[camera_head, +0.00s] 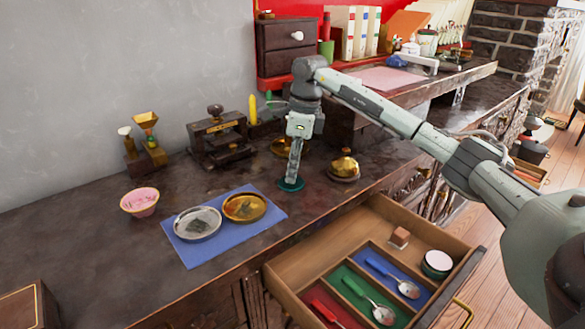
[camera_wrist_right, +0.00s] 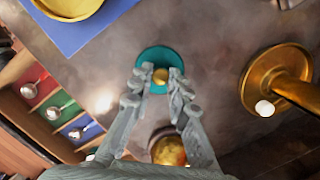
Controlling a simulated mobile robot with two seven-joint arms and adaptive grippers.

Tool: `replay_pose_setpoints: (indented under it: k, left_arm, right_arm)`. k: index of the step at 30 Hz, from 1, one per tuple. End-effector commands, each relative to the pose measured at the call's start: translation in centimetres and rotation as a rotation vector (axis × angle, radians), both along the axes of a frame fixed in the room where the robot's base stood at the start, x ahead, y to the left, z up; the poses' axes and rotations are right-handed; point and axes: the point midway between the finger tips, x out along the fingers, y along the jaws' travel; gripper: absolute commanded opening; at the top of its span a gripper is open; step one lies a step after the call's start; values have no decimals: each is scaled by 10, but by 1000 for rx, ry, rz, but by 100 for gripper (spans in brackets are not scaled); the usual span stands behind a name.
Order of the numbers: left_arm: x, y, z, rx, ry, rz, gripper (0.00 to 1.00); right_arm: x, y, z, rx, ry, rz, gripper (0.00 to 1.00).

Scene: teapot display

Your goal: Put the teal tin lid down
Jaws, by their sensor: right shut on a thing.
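The teal tin lid (camera_head: 291,186) is a round disc with a small brass knob. It is at the dark worktop, right of the blue mat. My right gripper (camera_head: 293,176) points down over it from above. In the right wrist view the gripper (camera_wrist_right: 159,78) is shut on the knob at the middle of the lid (camera_wrist_right: 151,58). The lid looks level and very low; I cannot tell whether it touches the worktop. My left gripper is not in view.
The blue mat (camera_head: 267,212) holds a silver dish (camera_head: 197,223) and a gold dish (camera_head: 244,207). A pink bowl (camera_head: 140,202) stands left. A brass pot (camera_head: 343,166) stands right of the lid. An open drawer (camera_head: 312,258) with colored compartments and spoons juts out in front.

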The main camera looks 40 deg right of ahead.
Motion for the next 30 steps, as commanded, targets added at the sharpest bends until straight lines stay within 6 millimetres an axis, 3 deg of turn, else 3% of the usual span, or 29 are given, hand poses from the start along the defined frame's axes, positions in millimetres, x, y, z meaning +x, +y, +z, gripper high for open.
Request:
replay_pose_setpoints:
  k: [8, 9, 14, 23, 30]
  left_arm:
    - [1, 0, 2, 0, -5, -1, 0]
    - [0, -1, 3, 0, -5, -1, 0]
    - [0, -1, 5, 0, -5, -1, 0]
    - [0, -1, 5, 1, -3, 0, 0]
    - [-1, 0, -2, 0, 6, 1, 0]
  right_arm:
    - [0, 0, -2, 0, -1, 0, 0]
    - [0, 0, -2, 0, -1, 0, 18]
    - [0, 0, -2, 0, -1, 0, 37]
    - [0, 0, 0, 1, -2, 0, 37]
    - [-2, -3, 31, 0, -6, 0, 37]
